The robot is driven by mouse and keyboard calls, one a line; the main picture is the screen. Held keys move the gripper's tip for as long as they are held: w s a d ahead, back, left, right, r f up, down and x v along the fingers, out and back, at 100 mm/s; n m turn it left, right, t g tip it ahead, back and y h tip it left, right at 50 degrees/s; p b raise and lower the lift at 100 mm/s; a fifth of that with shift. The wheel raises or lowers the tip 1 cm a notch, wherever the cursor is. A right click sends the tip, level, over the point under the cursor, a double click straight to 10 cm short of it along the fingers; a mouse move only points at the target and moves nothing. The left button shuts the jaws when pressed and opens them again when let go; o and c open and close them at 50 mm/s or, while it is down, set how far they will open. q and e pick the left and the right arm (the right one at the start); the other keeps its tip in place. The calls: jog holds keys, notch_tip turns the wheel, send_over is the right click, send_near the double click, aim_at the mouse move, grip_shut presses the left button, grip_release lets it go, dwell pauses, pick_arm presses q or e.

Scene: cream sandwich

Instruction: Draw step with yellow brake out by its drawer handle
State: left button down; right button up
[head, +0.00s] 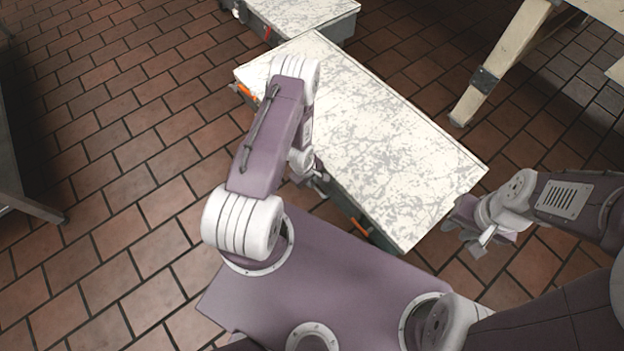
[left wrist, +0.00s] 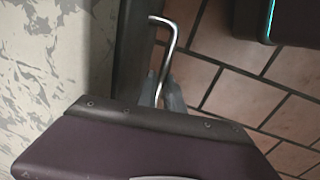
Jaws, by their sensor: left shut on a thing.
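The step (head: 395,130) with a pale, grey-mottled top stands in front of me in the head view. Orange-yellow parts show low on its near side, one at the far left corner (head: 246,91) and one at the near end (head: 360,228). My left gripper (head: 318,180) is at the step's near long side, low beside the top's edge. In the left wrist view, a bent metal drawer handle (left wrist: 167,45) runs between the gripper's fingers (left wrist: 165,92), which are shut on it. My wrist hides part of the handle. My right gripper (head: 476,236) hangs clear, right of the step.
A second pale-topped step (head: 303,12) with a red part stands behind. A wooden trestle leg (head: 500,62) is at the back right. A dark metal frame (head: 25,205) is at the left edge. Brick floor (head: 110,170) lies clear on the left.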

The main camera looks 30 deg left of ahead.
pick_arm(q)
jog(key=c, duration=1.4)
grip_release()
jog(key=shift+w, duration=0.25)
jog(key=r+p, duration=0.2)
jog(key=r, duration=0.1)
jog(key=s+r+p, duration=0.1)
jog(key=r+p, duration=0.1)
jog(key=r, duration=0.1)
jog(key=r+p, duration=0.1)
jog(key=r, duration=0.2)
jog(key=shift+s+a+p, duration=0.3)
jog(key=shift+s+p, duration=0.05)
jog(key=shift+p, duration=0.05)
